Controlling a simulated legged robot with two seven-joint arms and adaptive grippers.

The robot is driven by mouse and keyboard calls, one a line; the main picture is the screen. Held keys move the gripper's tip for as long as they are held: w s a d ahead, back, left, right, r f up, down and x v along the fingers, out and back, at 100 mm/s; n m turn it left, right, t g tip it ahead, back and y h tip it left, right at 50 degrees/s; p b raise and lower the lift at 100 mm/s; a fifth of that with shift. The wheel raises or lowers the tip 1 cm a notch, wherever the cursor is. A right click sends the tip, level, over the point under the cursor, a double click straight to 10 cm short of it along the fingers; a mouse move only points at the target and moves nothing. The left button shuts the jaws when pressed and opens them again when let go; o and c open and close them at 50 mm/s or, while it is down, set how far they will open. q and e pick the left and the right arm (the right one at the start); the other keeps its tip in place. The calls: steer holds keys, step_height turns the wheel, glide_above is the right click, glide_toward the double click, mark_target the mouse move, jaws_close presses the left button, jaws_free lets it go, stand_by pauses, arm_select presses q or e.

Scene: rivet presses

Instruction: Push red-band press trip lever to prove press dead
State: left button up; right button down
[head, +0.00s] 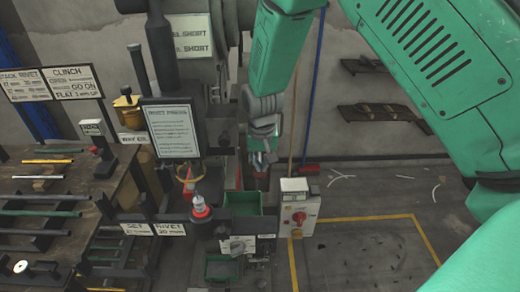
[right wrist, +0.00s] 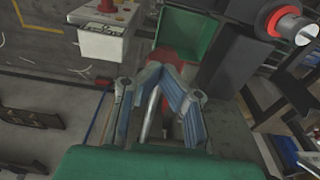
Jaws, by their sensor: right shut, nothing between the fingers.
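My right gripper (head: 262,163) is shut and empty, pointing down in front of the dark press column. In the right wrist view its blue-grey fingers (right wrist: 173,75) meet at the tips. A red part (right wrist: 178,60) shows right behind and between the fingers; I cannot tell whether they touch it or whether it is the trip lever. The press has a red band (head: 200,211) around a pale spindle, left of the gripper; the band also shows in the right wrist view (right wrist: 275,22). My left gripper is not in view.
A control box with a red knob (head: 298,217) stands right of the gripper. A green bin (head: 242,204) is below it. A printed sign board (head: 170,130) and a bench with rods (head: 45,215) are on the left. Yellow-lined floor (head: 360,255) is open on the right.

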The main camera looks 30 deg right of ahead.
mark_target(260, 176)
steer(key=shift+a+f, duration=0.15)
steer(key=shift+a, duration=0.3)
steer(key=shift+s+a+f+b, duration=0.1)
steer(key=shift+f+b, duration=0.2)
steer(key=shift+f, duration=0.4)
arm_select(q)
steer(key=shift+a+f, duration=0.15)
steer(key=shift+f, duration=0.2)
arm_select(e)
steer(key=shift+d, duration=0.4)
steer(key=shift+f, duration=0.1)
steer(key=shift+a+f+b, duration=0.15)
steer(key=shift+f+b, duration=0.25)
steer(key=shift+f, duration=0.5)
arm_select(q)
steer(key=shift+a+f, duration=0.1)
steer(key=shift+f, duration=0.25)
